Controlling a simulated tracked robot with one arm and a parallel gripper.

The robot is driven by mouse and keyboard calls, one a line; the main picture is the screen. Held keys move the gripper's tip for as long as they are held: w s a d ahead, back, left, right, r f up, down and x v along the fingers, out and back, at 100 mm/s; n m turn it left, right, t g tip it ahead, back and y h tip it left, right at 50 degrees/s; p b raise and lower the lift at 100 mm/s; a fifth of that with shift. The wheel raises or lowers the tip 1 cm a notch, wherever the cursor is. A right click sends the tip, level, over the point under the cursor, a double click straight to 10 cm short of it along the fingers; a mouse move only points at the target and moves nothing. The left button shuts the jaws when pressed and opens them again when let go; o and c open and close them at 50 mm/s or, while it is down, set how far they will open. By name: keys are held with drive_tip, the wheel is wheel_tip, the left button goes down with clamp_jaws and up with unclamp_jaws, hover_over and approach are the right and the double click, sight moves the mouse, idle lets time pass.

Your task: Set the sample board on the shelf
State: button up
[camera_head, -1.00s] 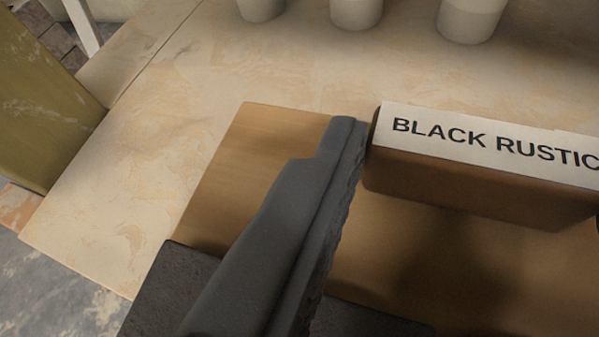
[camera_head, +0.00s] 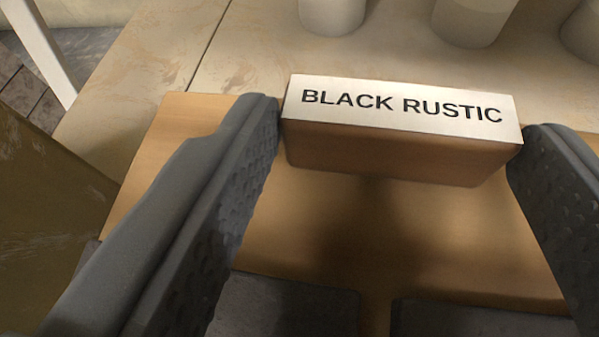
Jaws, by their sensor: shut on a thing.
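The sample board (camera_head: 150,160) is a flat tan wooden panel with dark grey slabs (camera_head: 285,305) along its near part. A brown block (camera_head: 390,153) stands near its far edge, with a white top reading "BLACK RUSTIC". My gripper (camera_head: 401,122) is shut on this block, one ridged dark finger at each end. The fingers hide parts of the board, and its near edge is out of the picture. I cannot tell how high the board is above the surface behind it. I cannot make out the shelf for certain.
Behind the board is a pale stained surface (camera_head: 240,60) with a seam at its left. Several whitish tubs (camera_head: 333,12) stand at its far side, cut by the top edge. An olive panel (camera_head: 45,220) is close at the left, with a pale post (camera_head: 38,45) beyond it.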

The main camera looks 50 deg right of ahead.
sight(379, 239)
drive_tip(key=shift+f+b, duration=0.75)
drive_tip(key=shift+f, duration=1.05)
drive_tip(key=shift+r, duration=0.1)
drive_tip(key=o, duration=1.3)
drive_tip(key=p+v, duration=0.3)
drive_tip(key=v, duration=0.7)
drive_tip(key=shift+a+r, duration=0.2)
drive_tip(key=shift+s+a+r, duration=0.25)
drive_tip(key=shift+a, duration=0.35)
